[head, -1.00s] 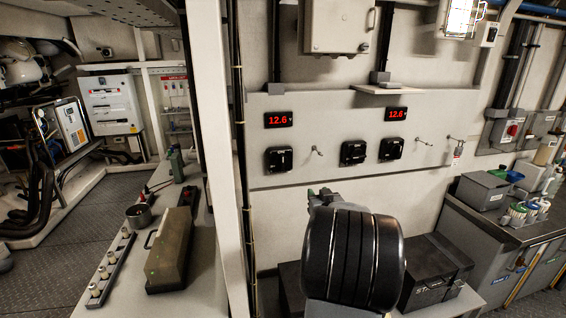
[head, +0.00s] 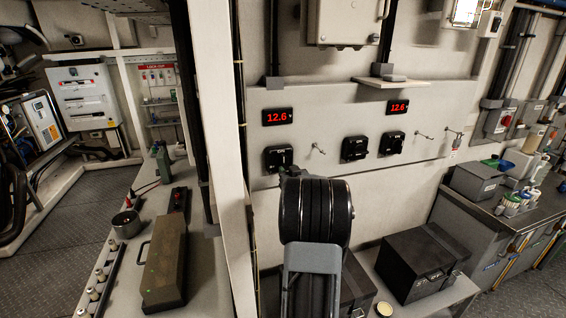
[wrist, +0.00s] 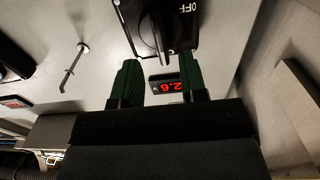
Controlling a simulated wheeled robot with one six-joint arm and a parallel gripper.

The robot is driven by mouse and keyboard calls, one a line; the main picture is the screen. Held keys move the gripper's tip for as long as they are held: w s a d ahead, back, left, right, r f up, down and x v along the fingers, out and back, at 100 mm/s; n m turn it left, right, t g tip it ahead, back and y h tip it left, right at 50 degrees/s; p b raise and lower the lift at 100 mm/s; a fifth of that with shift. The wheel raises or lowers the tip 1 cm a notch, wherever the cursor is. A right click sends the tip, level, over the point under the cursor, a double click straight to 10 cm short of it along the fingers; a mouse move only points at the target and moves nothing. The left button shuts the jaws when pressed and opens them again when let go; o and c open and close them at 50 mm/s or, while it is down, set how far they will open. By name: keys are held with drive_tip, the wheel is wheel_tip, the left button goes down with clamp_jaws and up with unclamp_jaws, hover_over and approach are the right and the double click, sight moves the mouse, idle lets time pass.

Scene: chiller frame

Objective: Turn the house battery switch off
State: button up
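Three black rotary switches sit on the pale wall panel: a left one (head: 278,158), a middle one (head: 354,149) and a right one (head: 392,144). I cannot read which is the house battery switch. The wrist view, turned upside down, shows one switch (wrist: 160,30) close up, apparently the left one, with an OFF mark at the right of its knob. The knob stands upright in that picture, not aligned with OFF. My gripper (wrist: 159,66) is open, its green fingers empty and just short of the knob. In the head view my wrist hides the fingers.
Red 12.6 displays, left (head: 277,117) and right (head: 398,107), sit above the switches. A hook (head: 318,148) is beside the left switch. A white post (head: 218,140) stands close left. Black boxes, one at right (head: 418,265), lie below.

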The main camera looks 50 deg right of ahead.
sight(284, 165)
drive_tip(key=shift+p+x, duration=0.7)
drive_tip(key=shift+x, duration=2.05)
drive_tip(key=shift+c, duration=0.2)
clamp_jaws()
